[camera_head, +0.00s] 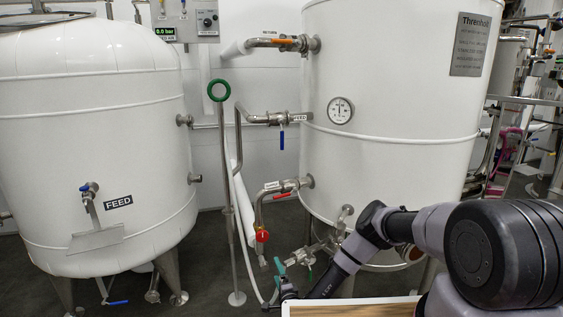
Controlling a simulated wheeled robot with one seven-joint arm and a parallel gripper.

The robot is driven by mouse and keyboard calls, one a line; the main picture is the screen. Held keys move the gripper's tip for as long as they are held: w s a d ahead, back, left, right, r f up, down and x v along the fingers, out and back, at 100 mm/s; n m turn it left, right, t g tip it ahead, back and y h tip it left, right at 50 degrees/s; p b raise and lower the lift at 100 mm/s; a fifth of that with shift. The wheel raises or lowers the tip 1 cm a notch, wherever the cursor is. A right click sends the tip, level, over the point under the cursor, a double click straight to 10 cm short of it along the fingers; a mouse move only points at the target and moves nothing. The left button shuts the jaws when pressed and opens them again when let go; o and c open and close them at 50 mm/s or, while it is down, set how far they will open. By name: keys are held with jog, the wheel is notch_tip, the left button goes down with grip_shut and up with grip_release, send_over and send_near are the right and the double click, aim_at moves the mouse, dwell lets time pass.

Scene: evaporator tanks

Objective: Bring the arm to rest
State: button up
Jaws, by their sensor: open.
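My arm comes in from the lower right, bends at an elbow in front of the right tank, and slopes down to the left. My gripper (280,290) is at its far end, low in the picture near the bottom edge. It looks small and dark, and its fingers are hard to make out. It is open, and I see nothing held in it. Teal parts show close to it, beside the low pipework; I cannot tell whether it touches them.
A large white tank (395,75) with a dial gauge (340,110) stands behind my arm. A white FEED tank (95,150) stands at left. Pipes with a red valve handle (262,236) and a green-ringed pole (219,90) stand between. A wooden board (350,309) lies at the bottom edge.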

jog(key=w+d+r+n+g+y, duration=0.1)
jog(key=w+r+n+g, duration=0.15)
jog(key=w+r, duration=0.65)
jog(key=w+d+r+n+g+y, duration=0.15)
jog(key=w+r+n, duration=0.25)
jog(key=w+r, duration=0.55)
jog(key=s+d+r+n+g+h, duration=0.15)
jog(key=d+r, duration=0.35)
jog(key=r, duration=0.8)
jog(key=s+d+r+n+g+h, duration=0.15)
jog(key=d+r, duration=0.35)
jog(key=r, duration=0.8)
jog(key=s+d+r+g+h, duration=0.1)
jog(key=s+d+r+h, duration=0.1)
jog(key=s+d+r, duration=0.45)
jog(key=s+d+r+h, duration=0.1)
jog(key=s+d+r, duration=0.2)
jog(key=s+r, duration=0.7)
jog(key=s+d+r+g, duration=0.1)
jog(key=s+d+r, duration=0.1)
jog(key=s, duration=1.1)
jog(key=s+d+r, duration=0.2)
jog(key=s+r, duration=0.1)
jog(key=s, duration=1)
jog(key=shift+n+g, duration=0.4)
jog(key=shift+n, duration=0.05)
jog(key=shift+d+r, duration=0.1)
